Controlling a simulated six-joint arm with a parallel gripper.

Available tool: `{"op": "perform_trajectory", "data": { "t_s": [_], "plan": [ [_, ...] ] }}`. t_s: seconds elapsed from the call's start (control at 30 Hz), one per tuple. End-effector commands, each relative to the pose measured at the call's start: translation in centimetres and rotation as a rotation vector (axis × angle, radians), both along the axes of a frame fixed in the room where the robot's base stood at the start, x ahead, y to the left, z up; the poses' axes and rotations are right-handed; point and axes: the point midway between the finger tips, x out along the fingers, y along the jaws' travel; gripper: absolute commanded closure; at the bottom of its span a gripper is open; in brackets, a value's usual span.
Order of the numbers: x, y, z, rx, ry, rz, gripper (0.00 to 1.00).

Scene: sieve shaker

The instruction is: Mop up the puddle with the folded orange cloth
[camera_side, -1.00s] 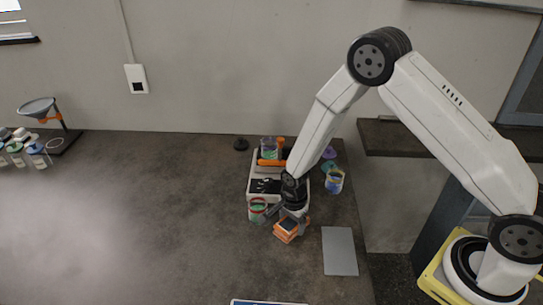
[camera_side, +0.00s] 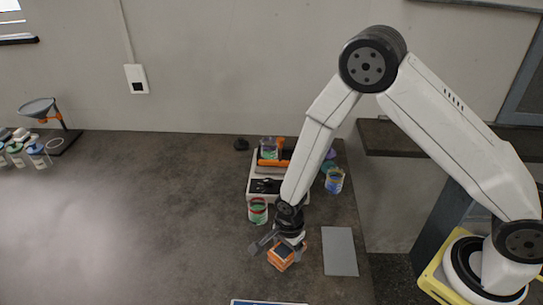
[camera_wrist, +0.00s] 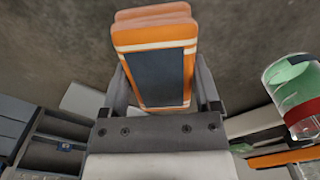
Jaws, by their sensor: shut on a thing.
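The folded orange cloth (camera_side: 284,257) has pale stripes and a dark panel on one face. My gripper (camera_side: 281,249) is shut on it, near the right front of the dark bench. In the wrist view the cloth (camera_wrist: 154,38) stands out between the two fingers of my gripper (camera_wrist: 161,88). Whether the cloth touches the bench I cannot tell. I cannot make out a clear puddle edge. A pale hazy patch (camera_side: 75,235) spreads over the left of the bench, and I cannot tell if it is liquid or glare.
A jar with a red band (camera_side: 258,210) stands just behind my gripper, beside a white sieve shaker (camera_side: 264,187). A blue-and-yellow jar (camera_side: 334,181) stands to the right of the shaker. A grey flat plate (camera_side: 339,251) lies right of the cloth. The middle of the bench is clear.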

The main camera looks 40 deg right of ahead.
Motion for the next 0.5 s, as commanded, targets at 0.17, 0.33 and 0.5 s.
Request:
{"op": "perform_trajectory", "data": {
  "t_s": [0.17, 0.33, 0.5],
  "plan": [
    [0.8, -1.5, 0.0, 0.0, 0.0, -0.003, 0.87],
    [1.7, -3.0, 0.0, 0.0, 0.001, -0.004, 0.87],
    [2.6, -4.5, 0.0, 0.0, 0.0, -0.004, 0.87]
  ]
}}
